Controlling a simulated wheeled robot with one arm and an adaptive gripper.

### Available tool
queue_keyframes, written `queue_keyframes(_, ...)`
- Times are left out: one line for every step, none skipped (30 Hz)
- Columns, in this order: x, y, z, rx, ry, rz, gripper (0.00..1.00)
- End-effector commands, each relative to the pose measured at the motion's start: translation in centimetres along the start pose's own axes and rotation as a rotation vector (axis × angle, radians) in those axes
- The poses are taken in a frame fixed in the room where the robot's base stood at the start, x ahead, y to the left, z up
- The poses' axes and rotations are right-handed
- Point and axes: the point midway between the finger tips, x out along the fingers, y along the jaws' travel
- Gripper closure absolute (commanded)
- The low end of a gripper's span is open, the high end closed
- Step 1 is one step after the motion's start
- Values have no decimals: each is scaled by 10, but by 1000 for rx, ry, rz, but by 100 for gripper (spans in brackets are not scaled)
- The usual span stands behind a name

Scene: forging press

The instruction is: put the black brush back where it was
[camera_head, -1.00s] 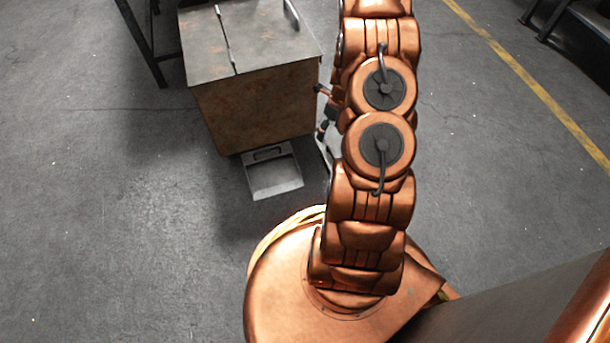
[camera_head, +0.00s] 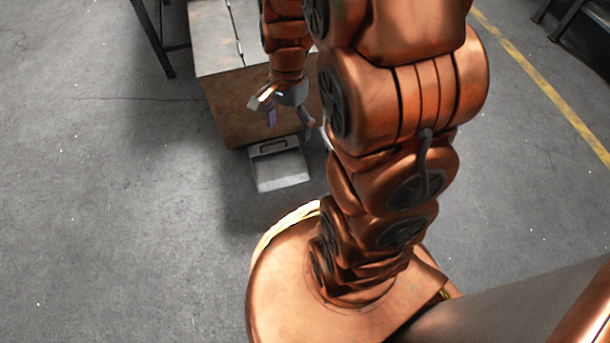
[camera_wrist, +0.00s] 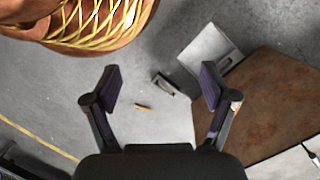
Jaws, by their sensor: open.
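My gripper (camera_head: 284,110) is open and empty above the floor, in front of the metal-topped box. In the wrist view its two fingers (camera_wrist: 162,86) are spread wide, with purple-grey pads. A small dark object (camera_wrist: 164,86), perhaps the black brush, lies below, between the fingers in that view and apart from them. I cannot tell its shape clearly. In the head view my arm hides that spot. A grey metal dustpan (camera_head: 281,170) lies on the floor against the foot of the box; part of it shows in the wrist view (camera_wrist: 208,45).
The rusty brown box (camera_head: 233,112) stands behind the dustpan. A small orange-yellow piece (camera_wrist: 143,107) lies near the dark object. A dark table leg (camera_head: 152,38) stands at upper left. The floor left of the dustpan is clear. A yellow line (camera_head: 545,90) runs along the right.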

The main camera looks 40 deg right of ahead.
Motion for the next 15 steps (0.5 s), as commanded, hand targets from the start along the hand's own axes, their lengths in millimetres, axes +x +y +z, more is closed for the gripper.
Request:
queue_keyframes(-6, 7, 16, -91, 7, 8, 16)
queue_keyframes(-9, 12, 24, -145, 7, 16, 16)
queue_keyframes(-12, 19, 35, -217, 7, 28, 16)
queue_keyframes(-14, 24, 43, -272, 9, 35, 16)
queue_keyframes(-17, 28, 50, -327, 12, 40, 16)
queue_keyframes(-20, 35, 59, -398, 13, 50, 16)
queue_keyframes(-22, 41, 66, -453, 15, 57, 16)
queue_keyframes(-23, 47, 73, -508, 17, 65, 16)
queue_keyframes(-25, 55, 82, -580, 15, 78, 16)
queue_keyframes(-26, 62, 89, -633, 13, 88, 16)
queue_keyframes(-27, 68, 95, -688, 14, 96, 16)
queue_keyframes(-29, 76, 102, -759, 16, 107, 16)
queue_keyframes(-30, 82, 108, -810, 16, 114, 16)
queue_keyframes(-30, 88, 112, -858, 16, 122, 16)
queue_keyframes(-31, 95, 118, -919, 17, 132, 16)
